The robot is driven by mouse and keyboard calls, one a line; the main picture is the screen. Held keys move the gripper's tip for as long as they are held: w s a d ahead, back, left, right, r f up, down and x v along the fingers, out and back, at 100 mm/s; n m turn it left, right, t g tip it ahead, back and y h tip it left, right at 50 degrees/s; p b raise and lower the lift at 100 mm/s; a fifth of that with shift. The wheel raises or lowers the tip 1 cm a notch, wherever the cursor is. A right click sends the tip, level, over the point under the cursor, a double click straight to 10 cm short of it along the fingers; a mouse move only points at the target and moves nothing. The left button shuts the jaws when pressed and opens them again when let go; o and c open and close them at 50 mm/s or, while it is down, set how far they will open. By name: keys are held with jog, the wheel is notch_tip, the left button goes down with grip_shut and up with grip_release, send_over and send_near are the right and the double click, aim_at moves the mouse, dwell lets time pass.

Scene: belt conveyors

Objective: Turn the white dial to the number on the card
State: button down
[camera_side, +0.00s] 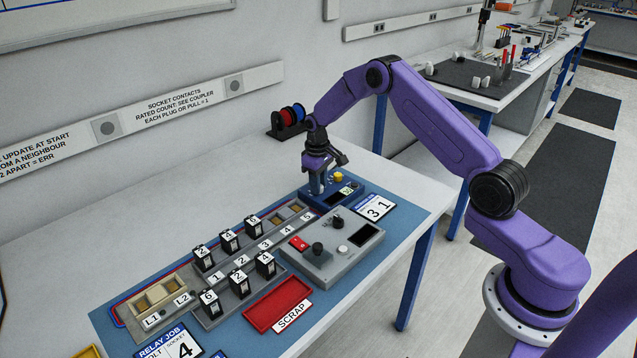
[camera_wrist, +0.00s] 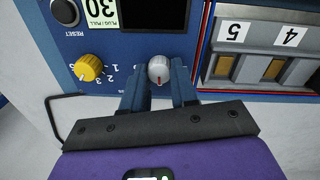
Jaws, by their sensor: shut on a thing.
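The white dial (camera_wrist: 158,68) is on the blue panel in the wrist view, with a red pointer mark toward the bottom of the picture. My gripper (camera_wrist: 159,82) has one finger on each side of it and is shut on it. In the side view my gripper (camera_side: 318,190) points down at the blue box (camera_side: 358,199), and the white dial is hidden there. A card (camera_side: 374,208) by the box reads 3 and 1. Another card (camera_side: 170,346), headed RELAY JOB, shows a 4.
A yellow dial (camera_wrist: 89,68) with printed numbers sits left of the white one, below a display reading 30 (camera_wrist: 88,10). Numbered slots (camera_wrist: 270,68) lie close on the right. A grey control box (camera_side: 330,248), several black relays and a red scrap tray (camera_side: 277,303) stand nearby.

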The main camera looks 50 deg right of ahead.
jog(key=c, duration=0.9)
grip_release()
jog(key=shift+r, duration=0.1)
jog(key=r, duration=1.7)
jog(key=shift+s+a+r, duration=0.1)
jog(key=shift+a, duration=0.25)
